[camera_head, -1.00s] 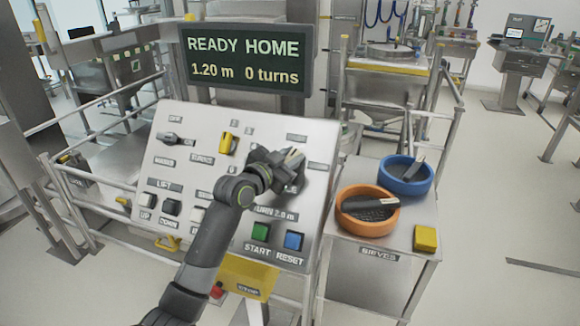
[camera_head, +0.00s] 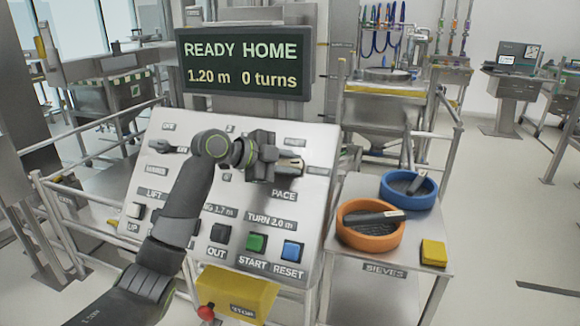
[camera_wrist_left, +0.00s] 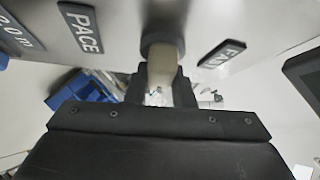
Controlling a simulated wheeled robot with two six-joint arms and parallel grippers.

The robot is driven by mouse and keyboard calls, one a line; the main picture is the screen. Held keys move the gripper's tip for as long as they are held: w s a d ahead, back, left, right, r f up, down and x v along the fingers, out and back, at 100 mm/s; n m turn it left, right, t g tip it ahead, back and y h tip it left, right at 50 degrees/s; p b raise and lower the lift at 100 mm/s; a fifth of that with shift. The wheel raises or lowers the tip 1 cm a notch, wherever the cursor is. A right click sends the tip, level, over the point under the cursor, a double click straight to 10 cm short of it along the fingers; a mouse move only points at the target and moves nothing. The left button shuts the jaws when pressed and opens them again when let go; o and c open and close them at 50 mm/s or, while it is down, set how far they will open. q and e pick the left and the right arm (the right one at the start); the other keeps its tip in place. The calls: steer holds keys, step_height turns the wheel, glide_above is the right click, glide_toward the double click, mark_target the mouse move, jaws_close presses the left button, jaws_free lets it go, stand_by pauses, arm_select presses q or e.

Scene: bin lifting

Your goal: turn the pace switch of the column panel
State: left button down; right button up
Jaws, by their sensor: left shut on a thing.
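The sloped column panel (camera_head: 150,185) fills the middle of the head view, with a PACE label (camera_head: 284,195) at its right side. My left gripper (camera_head: 288,164) is at the panel just above that label and largely hides the switch there. In the left wrist view the pace switch (camera_wrist_left: 162,48) is a dark round base with a pale beige lever. The dark fingers (camera_wrist_left: 160,88) are shut on the lever, one on each side. The PACE label (camera_wrist_left: 82,26) and a second label, seen at a slant, flank the switch. My right gripper is not in view.
A dark display (camera_head: 244,64) above the panel reads READY HOME, 1.20 m, 0 turns. Green START (camera_head: 256,242) and blue RESET (camera_head: 292,250) buttons sit below the gripper. A red stop knob (camera_head: 206,312) is lower. A side table (camera_head: 350,200) holds orange and blue sieves.

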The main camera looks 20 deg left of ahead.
arm_select(q)
steer(key=shift+f+m+g, duration=0.25)
steer(key=shift+m+g, duration=0.45)
steer(key=shift+m, duration=0.2)
steer(key=shift+a, duration=0.1)
steer(key=c, duration=1.2)
jaws_free()
steer(key=shift+c, duration=0.2)
steer(key=shift+r, duration=0.15)
steer(key=b+v, duration=0.2)
steer(key=v, duration=1.5)
steer(key=shift+r, duration=0.15)
steer(key=shift+a, duration=0.1)
